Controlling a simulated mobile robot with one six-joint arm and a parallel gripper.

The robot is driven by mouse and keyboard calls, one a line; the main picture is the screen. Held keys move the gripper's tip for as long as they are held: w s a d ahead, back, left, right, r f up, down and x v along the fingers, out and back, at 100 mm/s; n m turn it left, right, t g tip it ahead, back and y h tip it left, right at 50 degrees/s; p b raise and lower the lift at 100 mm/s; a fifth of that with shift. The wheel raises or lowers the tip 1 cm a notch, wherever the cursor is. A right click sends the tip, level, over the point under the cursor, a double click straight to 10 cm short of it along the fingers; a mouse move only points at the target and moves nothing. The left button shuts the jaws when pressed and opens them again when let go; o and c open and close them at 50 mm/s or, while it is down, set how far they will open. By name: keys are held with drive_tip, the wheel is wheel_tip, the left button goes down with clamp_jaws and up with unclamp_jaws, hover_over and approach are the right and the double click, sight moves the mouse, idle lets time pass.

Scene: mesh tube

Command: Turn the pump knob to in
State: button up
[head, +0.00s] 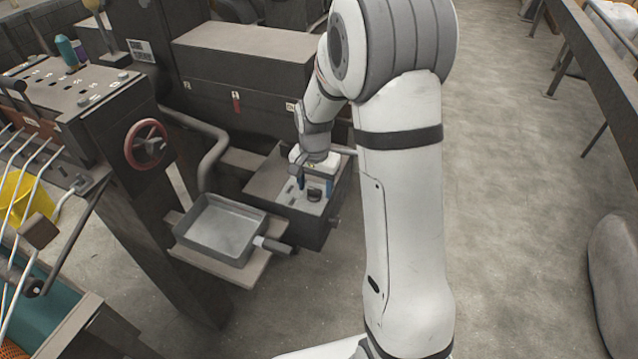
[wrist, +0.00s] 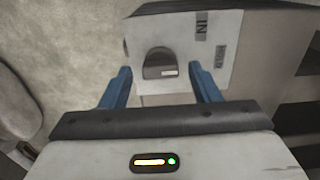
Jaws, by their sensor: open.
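The pump knob (wrist: 155,60) is a dark round knob with a small white mark at its lower right edge. It sits on a light grey plate (wrist: 221,82) on top of a dark box (head: 262,186). In the head view my gripper (head: 315,186) is over the plate, close to the dark knob (head: 314,195).
A grey metal tray (head: 222,228) on a shelf stands left of the box. A red handwheel (head: 146,145) and a curved pipe (head: 211,150) are further left. A large dark cabinet (head: 240,60) stands behind.

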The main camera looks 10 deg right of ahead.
drive_tip(key=shift+c, duration=0.5)
drive_tip(key=c, duration=0.9)
drive_tip(key=shift+o, duration=0.2)
drive_tip(key=shift+d, duration=0.15)
drive_tip(key=shift+f, duration=0.1)
drive_tip(key=shift+a+n, duration=0.2)
drive_tip(key=shift+n, duration=0.3)
drive_tip(key=n+b, duration=0.1)
drive_tip(key=n, duration=0.2)
drive_tip(key=shift+n, duration=0.4)
drive_tip(key=n+b, duration=0.1)
drive_tip(key=n, duration=0.4)
drive_tip(key=shift+a, duration=0.15)
